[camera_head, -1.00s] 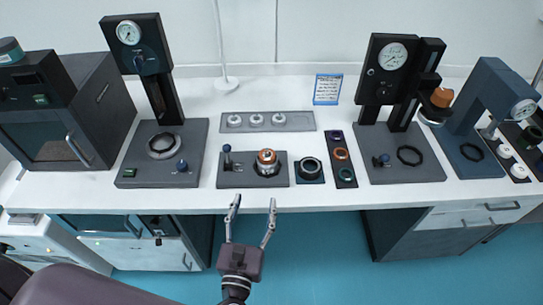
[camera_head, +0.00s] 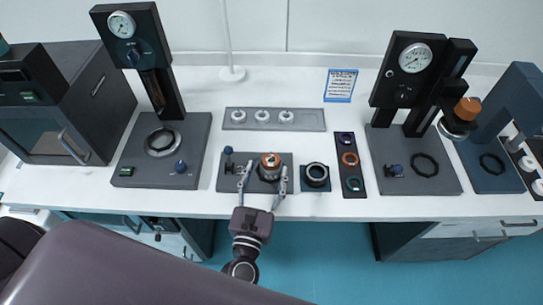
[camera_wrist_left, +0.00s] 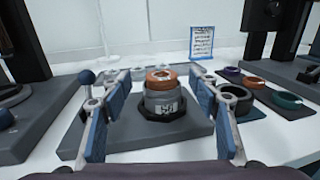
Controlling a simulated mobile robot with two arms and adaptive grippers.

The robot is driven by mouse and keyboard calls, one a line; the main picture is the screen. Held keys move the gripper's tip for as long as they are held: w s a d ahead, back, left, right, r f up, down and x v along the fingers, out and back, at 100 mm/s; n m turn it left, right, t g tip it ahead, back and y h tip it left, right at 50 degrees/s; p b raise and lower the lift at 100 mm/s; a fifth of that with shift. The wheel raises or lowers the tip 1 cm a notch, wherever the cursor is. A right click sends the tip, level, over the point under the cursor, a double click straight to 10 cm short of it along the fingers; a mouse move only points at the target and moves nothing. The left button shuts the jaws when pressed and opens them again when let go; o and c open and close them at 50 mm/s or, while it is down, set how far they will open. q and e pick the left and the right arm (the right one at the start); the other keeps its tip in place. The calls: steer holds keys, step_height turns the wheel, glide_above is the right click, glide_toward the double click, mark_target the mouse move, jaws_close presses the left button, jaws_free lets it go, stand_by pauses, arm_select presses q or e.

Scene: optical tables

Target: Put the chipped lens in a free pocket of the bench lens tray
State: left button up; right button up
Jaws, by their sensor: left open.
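My left gripper (camera_head: 263,176) is open, with its fingers on either side of a squat grey cylinder with a copper-orange ring on top (camera_head: 270,160). In the left wrist view the cylinder (camera_wrist_left: 162,104) stands upright between the open fingers, with a white label facing me and a clear gap on each side. It stands on a dark grey base plate (camera_head: 227,184). I cannot tell which piece is the chipped lens; no chip shows. A long grey tray (camera_head: 316,126) with three white round pieces lies behind. A dark strip (camera_head: 348,168) holds purple, orange and teal rings. My right gripper is not in view.
A blue-knobbed lever (camera_head: 228,158) stands left of the cylinder on the same plate. A black ring on a small dark mat (camera_head: 315,177) sits close on the right. Gauge presses (camera_head: 143,66) (camera_head: 410,74) stand on both sides. A sign (camera_head: 340,86) stands behind.

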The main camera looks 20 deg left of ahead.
mark_target(269, 167)
arm_select(q)
steer(key=shift+w+r, duration=0.1)
steer(key=shift+w, duration=0.35)
steer(key=w+p, duration=0.1)
steer(key=w, duration=0.1)
steer(key=w+f, duration=0.1)
steer(key=w, duration=0.1)
steer(key=shift+w+a+p, duration=0.15)
steer(key=shift+w+p, duration=0.05)
steer(key=shift+p, duration=0.15)
steer(key=shift+s, duration=0.1)
steer(key=c, duration=1.3)
